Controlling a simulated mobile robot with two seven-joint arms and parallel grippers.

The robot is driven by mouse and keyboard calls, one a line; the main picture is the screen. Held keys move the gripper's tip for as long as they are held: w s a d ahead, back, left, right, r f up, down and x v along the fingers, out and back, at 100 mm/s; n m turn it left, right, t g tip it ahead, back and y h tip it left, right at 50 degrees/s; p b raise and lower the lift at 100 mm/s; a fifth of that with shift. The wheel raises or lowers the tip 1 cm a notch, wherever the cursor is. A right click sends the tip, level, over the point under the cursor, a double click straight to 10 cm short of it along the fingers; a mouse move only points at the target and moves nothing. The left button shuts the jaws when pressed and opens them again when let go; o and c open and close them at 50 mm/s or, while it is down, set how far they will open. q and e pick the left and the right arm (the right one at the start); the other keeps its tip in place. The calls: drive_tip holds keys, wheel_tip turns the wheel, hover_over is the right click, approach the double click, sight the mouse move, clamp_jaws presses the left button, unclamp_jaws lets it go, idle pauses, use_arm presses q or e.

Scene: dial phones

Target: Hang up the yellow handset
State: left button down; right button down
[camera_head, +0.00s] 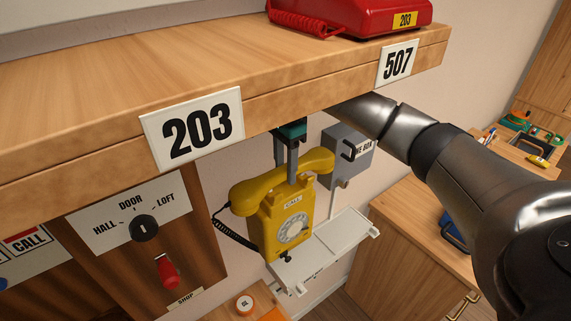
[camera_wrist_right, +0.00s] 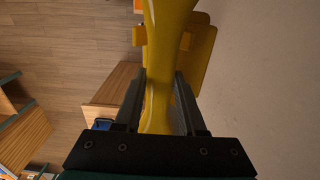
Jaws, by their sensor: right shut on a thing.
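The yellow handset (camera_head: 318,161) lies across the top of the yellow dial phone (camera_head: 268,232), at a slant, its right end higher in the head view. My right gripper (camera_head: 292,172) points down from above and is shut on the handset's middle. In the right wrist view the handset (camera_wrist_right: 160,60) runs between the two fingers, with the phone body (camera_wrist_right: 204,55) beyond it. I cannot tell whether the handset touches the cradle or sits just above it. A black coiled cord hangs at the phone's left. My left gripper is not in view.
A wooden shelf (camera_head: 110,85) with signs 203 and 507 overhangs the phone, and a red phone (camera_head: 350,14) stands on it. A grey box (camera_head: 346,165) is on the wall close to the handset's right end. A white ledge (camera_head: 345,235) is below the phone.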

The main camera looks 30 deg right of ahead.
drive_tip(key=shift+f, duration=0.65)
drive_tip(key=shift+c, duration=2.1)
unclamp_jaws()
